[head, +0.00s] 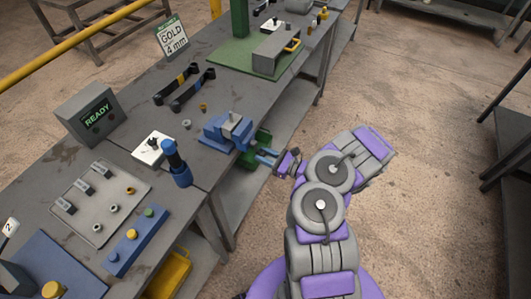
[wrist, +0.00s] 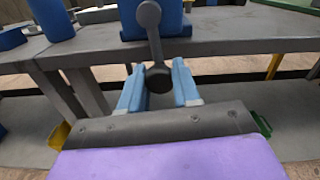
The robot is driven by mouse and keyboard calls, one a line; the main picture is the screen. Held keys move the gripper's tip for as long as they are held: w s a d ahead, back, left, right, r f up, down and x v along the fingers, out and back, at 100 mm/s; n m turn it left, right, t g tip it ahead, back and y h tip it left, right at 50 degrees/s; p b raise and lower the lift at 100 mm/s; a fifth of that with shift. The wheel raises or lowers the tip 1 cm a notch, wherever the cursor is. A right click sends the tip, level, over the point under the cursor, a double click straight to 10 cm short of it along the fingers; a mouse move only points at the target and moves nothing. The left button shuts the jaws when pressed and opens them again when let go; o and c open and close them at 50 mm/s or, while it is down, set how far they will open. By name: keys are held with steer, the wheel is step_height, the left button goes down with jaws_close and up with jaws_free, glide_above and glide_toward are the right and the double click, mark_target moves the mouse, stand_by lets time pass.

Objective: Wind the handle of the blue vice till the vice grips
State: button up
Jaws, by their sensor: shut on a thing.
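The blue vice (head: 222,133) is mounted at the near edge of the grey workbench, with a light grey piece (head: 232,118) standing at its jaws. Whether the jaws press on it, I cannot tell. In the wrist view the vice's blue body (wrist: 158,20) is at the top. Its grey handle (wrist: 154,35) hangs down from a round hub to a dark knob (wrist: 159,77). My gripper (wrist: 159,72) has its two light blue fingers on either side of the knob, shut on the handle's end. In the head view my gripper (head: 267,156) is just off the bench edge beside the vice.
A blue bottle-like thing (head: 177,165) stands left of the vice. A green bin (head: 255,150) is below the bench edge.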

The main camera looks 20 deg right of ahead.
steer(key=shift+s+a+m, duration=0.35)
steer(key=shift+m, duration=0.7)
steer(key=shift+s+a+m, duration=0.3)
steer(key=shift+a+m, duration=0.05)
steer(key=shift+m, duration=0.7)
steer(key=o, duration=1)
steer(key=shift+d, duration=0.1)
steer(key=shift+r, duration=0.1)
steer(key=p+v, duration=0.4)
steer(key=v, duration=1.3)
steer(key=shift+s+d, duration=0.15)
steer(key=shift+s, duration=0.05)
